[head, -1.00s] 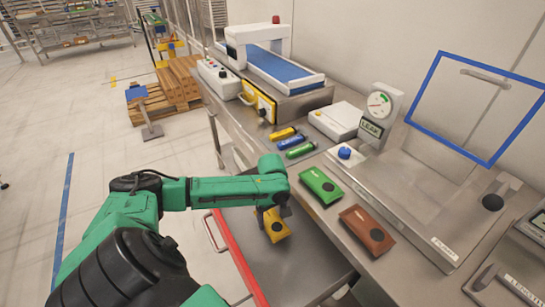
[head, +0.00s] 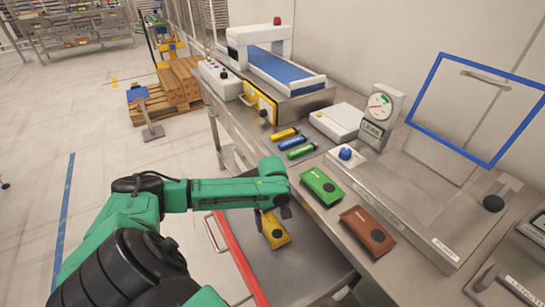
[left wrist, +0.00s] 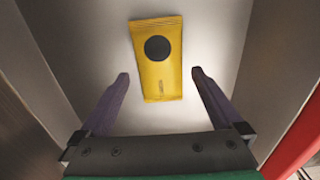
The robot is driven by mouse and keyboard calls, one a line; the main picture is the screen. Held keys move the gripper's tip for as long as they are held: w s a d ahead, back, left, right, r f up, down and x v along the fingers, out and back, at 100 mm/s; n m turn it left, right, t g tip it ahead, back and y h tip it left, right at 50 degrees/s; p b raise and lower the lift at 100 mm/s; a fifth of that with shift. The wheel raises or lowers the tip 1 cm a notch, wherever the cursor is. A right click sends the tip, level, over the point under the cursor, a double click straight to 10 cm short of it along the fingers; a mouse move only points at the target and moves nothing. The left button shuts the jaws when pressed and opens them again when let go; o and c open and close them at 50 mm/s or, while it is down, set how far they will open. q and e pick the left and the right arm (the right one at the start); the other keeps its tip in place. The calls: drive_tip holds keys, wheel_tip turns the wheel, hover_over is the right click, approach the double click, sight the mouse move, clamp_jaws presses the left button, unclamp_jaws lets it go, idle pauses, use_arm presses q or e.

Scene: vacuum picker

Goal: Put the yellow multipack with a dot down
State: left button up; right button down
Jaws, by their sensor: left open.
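The yellow multipack with a black dot (head: 275,231) lies flat in an open steel drawer (head: 310,265). My left gripper (head: 272,212) is just above the pack, pointing down into the drawer. In the left wrist view, my left gripper (left wrist: 160,73) has its two purple fingers wide apart with nothing between them. The yellow pack (left wrist: 157,78) shows whole there, lying on the drawer floor beyond the fingertips, its dot towards the top of the picture. My right gripper is not in view.
The drawer's red front (head: 240,262) is on the left.

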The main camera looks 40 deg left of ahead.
sight(272, 226)
use_arm(q)
wheel_tip(272, 226, up, 9)
drive_tip(key=shift+r, duration=0.2)
idle(0.3)
